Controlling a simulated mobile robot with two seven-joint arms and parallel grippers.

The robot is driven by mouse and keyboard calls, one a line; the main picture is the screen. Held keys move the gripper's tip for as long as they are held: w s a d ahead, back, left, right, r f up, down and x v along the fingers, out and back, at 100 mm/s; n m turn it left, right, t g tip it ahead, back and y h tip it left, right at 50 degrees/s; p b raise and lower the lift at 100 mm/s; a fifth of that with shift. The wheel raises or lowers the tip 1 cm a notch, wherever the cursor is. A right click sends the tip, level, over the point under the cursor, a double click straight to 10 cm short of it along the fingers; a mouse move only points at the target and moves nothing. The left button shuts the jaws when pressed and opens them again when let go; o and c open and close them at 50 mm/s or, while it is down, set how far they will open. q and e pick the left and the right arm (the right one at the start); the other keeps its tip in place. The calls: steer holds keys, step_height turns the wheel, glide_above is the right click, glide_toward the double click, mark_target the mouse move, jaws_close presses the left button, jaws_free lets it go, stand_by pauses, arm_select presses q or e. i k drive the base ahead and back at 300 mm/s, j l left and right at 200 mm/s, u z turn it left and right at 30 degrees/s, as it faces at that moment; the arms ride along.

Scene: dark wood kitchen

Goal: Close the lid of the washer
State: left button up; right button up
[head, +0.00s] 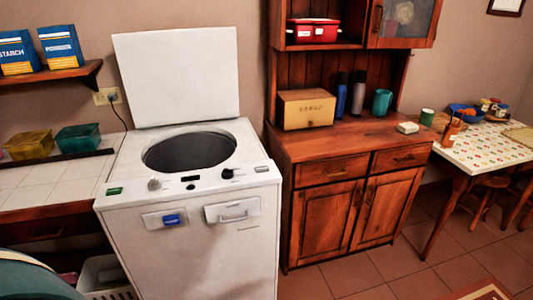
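The white washer (185,240) stands left of centre in the head view. Its white lid (178,75) stands upright at the back edge, wide open. The round dark drum opening (189,151) on top is uncovered and looks empty from this angle. Knobs and small buttons sit along the front of the top. Neither of my grippers is in view.
A tiled counter (50,178) with green and yellow containers adjoins the washer's left side. A wooden hutch (340,205) stands close on the right. A table (490,148) is at far right. Tiled floor (390,270) is open at the lower right. A white basket (105,275) sits at lower left.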

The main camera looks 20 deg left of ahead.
mark_target(169, 78)
steer(key=u, duration=2.2)
steer(key=l+u, duration=1)
steer(key=k+l+u, duration=0.15)
steer(key=l, duration=0.2)
steer(key=k+l+u, duration=0.2)
steer(key=l, duration=0.15)
steer(key=l+u, duration=0.15)
steer(key=l, duration=0.2)
steer(key=k+l, duration=0.15)
steer(key=l, duration=0.2)
steer(key=k+l, duration=0.15)
steer(key=l, duration=0.15)
steer(key=k+l+u, duration=0.1)
steer(key=l, duration=0.25)
steer(key=k, duration=0.05)
